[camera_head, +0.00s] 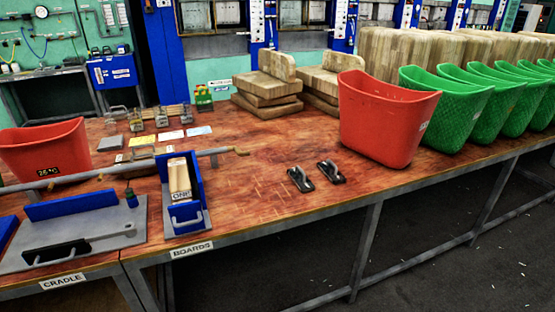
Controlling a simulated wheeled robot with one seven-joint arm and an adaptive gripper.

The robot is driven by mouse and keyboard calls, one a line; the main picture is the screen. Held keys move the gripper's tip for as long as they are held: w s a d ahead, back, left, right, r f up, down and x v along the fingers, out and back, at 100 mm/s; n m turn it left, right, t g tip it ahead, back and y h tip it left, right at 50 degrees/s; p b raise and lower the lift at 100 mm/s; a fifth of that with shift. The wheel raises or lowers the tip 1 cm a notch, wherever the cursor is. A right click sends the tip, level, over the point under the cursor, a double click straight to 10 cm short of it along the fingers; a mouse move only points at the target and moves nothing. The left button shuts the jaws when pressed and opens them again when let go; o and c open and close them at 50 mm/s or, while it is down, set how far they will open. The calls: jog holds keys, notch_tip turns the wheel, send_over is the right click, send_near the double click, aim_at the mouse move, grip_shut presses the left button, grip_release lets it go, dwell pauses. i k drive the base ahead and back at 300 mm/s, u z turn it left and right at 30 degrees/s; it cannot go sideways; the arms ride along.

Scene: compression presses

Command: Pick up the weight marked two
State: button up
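No mark reading two can be made out on any weight. Small grey metal pieces stand in a row at the back left of the wooden bench: a left one (137,124), a middle one (162,118) and a right one (187,113). They may be weights; any markings are too small to read. A flat grey block (112,143) lies in front of them. Two dark objects with metallic tops, a left one (300,180) and a right one (330,172), lie near the bench's middle. I cannot tell what they are. My gripper is not in view.
The bench (260,190) has clear room in the middle. A blue holder (197,207) carries a board labelled ONE. A grey bar (90,177) crosses the left side. A red bin (385,115), green bins (440,100) and wooden stacks (268,88) stand right and behind.

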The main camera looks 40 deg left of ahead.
aim_at(328, 168)
jog(key=u, duration=0.85)
jog(key=i, duration=0.8)
jog(key=u, duration=0.7)
